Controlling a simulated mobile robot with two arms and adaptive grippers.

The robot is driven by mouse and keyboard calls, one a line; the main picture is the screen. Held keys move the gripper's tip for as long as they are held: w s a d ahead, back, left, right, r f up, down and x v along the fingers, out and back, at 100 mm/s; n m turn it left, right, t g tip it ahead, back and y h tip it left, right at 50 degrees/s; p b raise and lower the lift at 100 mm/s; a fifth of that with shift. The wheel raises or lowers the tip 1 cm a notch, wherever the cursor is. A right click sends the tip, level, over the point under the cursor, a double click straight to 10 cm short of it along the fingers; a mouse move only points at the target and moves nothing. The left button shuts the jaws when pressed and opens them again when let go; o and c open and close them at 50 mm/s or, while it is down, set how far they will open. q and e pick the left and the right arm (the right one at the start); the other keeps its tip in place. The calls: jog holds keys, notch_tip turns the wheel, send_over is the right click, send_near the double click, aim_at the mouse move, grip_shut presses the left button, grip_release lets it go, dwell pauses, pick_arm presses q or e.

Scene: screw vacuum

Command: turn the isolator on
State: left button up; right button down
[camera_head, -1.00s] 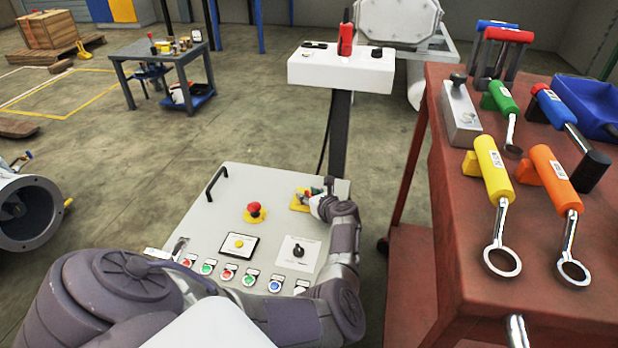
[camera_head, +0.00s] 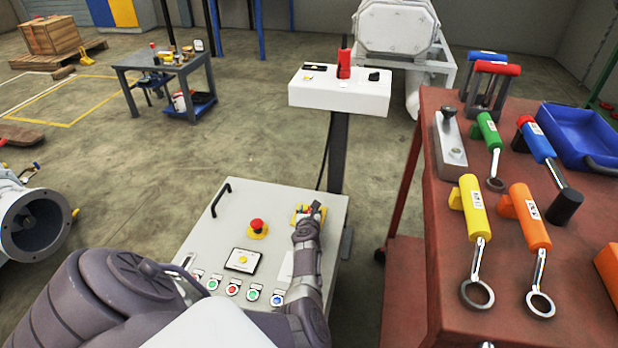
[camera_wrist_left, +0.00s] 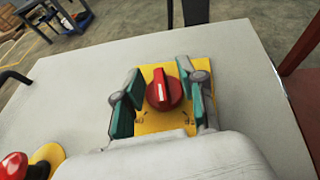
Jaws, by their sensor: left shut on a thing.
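The isolator is a red rotary knob (camera_wrist_left: 163,90) with a white mark on a yellow plate (camera_wrist_left: 150,124), on the top of a light grey control panel (camera_head: 225,212). In the wrist view the white mark points roughly up and down the picture. My left gripper (camera_wrist_left: 163,98) has its teal-padded fingers on both sides of the knob and is shut on it. In the head view my left gripper (camera_head: 311,210) is over the yellow plate (camera_head: 297,216) near the panel's far right corner and hides the knob. My right gripper is not in view.
A red emergency button (camera_head: 257,226) sits left of the isolator. A row of coloured buttons (camera_head: 233,288) lines the panel's near edge. A black handle (camera_head: 219,197) stands on the left edge. A red table (camera_head: 440,240) with tools is at right.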

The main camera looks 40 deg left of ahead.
pick_arm(q)
jog(key=m+t+h+p, duration=0.1)
jog(key=m+t+h, duration=0.1)
jog(key=m+h, duration=0.1)
jog(key=shift+a+r, duration=0.1)
jog(key=shift+a, duration=0.05)
jog(key=shift+m+h, duration=0.5)
jog(key=shift+m, duration=0.1)
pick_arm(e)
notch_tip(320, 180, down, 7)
pick_arm(q)
jog(key=shift+m+t+h, duration=0.3)
jog(key=shift+m+h, duration=0.2)
jog(key=shift+h, duration=0.1)
jog(key=shift+m+h, duration=0.4)
jog(key=shift+h, duration=0.1)
jog(key=m+h+b, duration=0.1)
jog(key=m+h, duration=0.1)
jog(key=m+h+b, duration=0.2)
jog(key=h, duration=0.1)
jog(key=shift+f+t, duration=0.2)
jog(key=shift+t, duration=0.1)
jog(key=shift+r+m+h+b, duration=0.15)
jog(key=shift+m+h+b, duration=0.55)
jog(key=shift+b, duration=0.05)
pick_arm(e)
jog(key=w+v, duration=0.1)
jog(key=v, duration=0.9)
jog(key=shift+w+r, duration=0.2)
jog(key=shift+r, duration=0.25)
